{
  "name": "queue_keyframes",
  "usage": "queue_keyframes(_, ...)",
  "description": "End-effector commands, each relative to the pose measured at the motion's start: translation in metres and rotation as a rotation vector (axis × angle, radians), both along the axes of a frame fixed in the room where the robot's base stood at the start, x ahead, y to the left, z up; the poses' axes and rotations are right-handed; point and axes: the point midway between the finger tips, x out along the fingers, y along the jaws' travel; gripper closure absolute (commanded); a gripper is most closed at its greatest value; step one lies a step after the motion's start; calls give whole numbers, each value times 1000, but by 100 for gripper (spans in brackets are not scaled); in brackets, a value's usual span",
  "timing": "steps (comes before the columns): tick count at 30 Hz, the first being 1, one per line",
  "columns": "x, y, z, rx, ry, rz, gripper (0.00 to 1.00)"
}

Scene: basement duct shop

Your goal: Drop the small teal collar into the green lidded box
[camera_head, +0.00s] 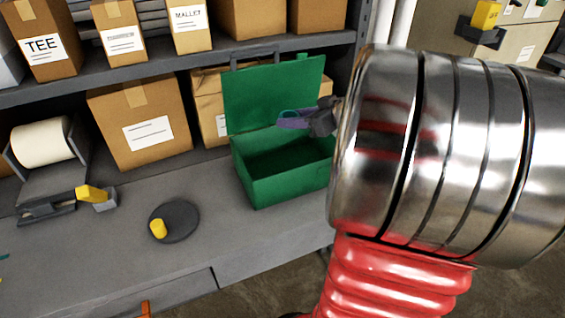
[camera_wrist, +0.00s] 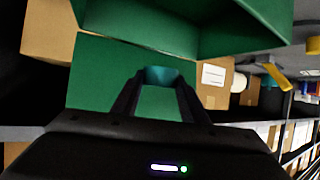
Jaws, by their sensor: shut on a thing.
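The green lidded box (camera_head: 287,184) stands on the grey bench in the head view, its lid (camera_head: 262,97) raised at the back. Its inside looks dark and empty where I can see it. My gripper (camera_head: 290,119) is above the open box, in front of the raised lid. It is shut on the small teal collar (camera_head: 288,114), of which only a thin edge shows there. In the wrist view the collar (camera_wrist: 161,76) sits between the fingertips of my gripper (camera_wrist: 158,84), with green box surfaces behind it. My arm hides the right side of the bench.
A round dark dish (camera_head: 181,222) with a yellow piece (camera_head: 158,229) lies left of the box. A tape dispenser with a white roll (camera_head: 41,141) stands farther left. Cardboard boxes (camera_head: 140,122) stand behind, under a shelf (camera_head: 200,58) with labelled boxes. The bench front is clear.

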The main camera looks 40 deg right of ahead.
Motion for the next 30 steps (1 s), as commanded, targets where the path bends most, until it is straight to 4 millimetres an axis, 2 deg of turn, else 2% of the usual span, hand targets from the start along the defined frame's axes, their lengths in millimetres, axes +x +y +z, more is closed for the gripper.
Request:
queue_keyframes(11,-7,-9,-4,1,0,-23,82)
queue_keyframes(30,-8,-10,-57,2,0,-25,82)
